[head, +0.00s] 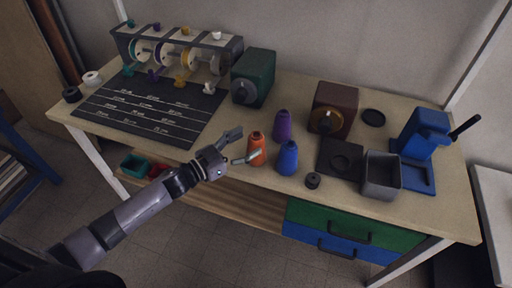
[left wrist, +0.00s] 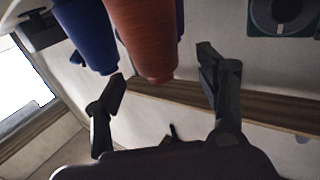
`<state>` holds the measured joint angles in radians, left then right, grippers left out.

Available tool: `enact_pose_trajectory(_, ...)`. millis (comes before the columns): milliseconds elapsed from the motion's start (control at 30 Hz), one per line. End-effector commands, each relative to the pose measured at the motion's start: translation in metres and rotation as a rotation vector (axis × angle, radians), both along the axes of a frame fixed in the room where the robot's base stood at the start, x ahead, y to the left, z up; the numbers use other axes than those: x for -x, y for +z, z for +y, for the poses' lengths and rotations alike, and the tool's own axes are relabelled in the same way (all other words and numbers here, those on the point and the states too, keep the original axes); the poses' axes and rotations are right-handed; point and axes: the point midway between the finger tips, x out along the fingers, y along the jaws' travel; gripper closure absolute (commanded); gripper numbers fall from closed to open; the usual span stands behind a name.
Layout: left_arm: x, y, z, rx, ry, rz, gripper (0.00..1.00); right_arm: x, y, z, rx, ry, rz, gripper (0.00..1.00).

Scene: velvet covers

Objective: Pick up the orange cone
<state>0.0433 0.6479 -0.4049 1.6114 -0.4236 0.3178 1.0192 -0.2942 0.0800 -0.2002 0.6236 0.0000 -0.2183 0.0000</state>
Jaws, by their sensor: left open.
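The orange cone (head: 256,150) stands upright on the table near its front edge. A purple cone (head: 282,125) stands behind it to the right, and a blue cone (head: 287,158) stands to its right. My left gripper (head: 243,147) is open at the orange cone, with a finger on either side of it in the head view. In the left wrist view the orange cone (left wrist: 148,40) hangs down from the top between the open fingers (left wrist: 165,85), and the blue cone (left wrist: 86,35) is beside it. I cannot tell whether the fingers touch it. My right gripper is not in view.
A green box (head: 254,78) with a dial and a brown box (head: 333,108) stand behind. A grey bin (head: 381,175), a small black ring (head: 313,180) and a blue press (head: 424,145) are to the right. A dark mat (head: 150,108) lies left.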

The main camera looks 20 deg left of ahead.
Motion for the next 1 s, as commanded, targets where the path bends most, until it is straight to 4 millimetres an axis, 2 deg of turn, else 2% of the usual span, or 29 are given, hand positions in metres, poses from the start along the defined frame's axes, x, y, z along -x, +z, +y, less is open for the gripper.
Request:
enact_pose_trajectory(100,-0.015,0.006,-0.015,0.002,0.0,-0.003,0.34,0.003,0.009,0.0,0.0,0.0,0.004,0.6)
enact_pose_trajectory(233,-0.028,0.003,-0.023,0.002,0.001,-0.002,0.34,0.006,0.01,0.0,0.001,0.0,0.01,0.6)
enact_pose_trajectory(533,-0.031,0.002,-0.025,0.0,-0.001,-0.001,0.34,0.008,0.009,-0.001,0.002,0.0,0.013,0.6)
enact_pose_trajectory(1000,-0.031,0.002,-0.025,0.0,0.0,-0.001,0.66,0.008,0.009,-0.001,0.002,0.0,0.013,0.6)
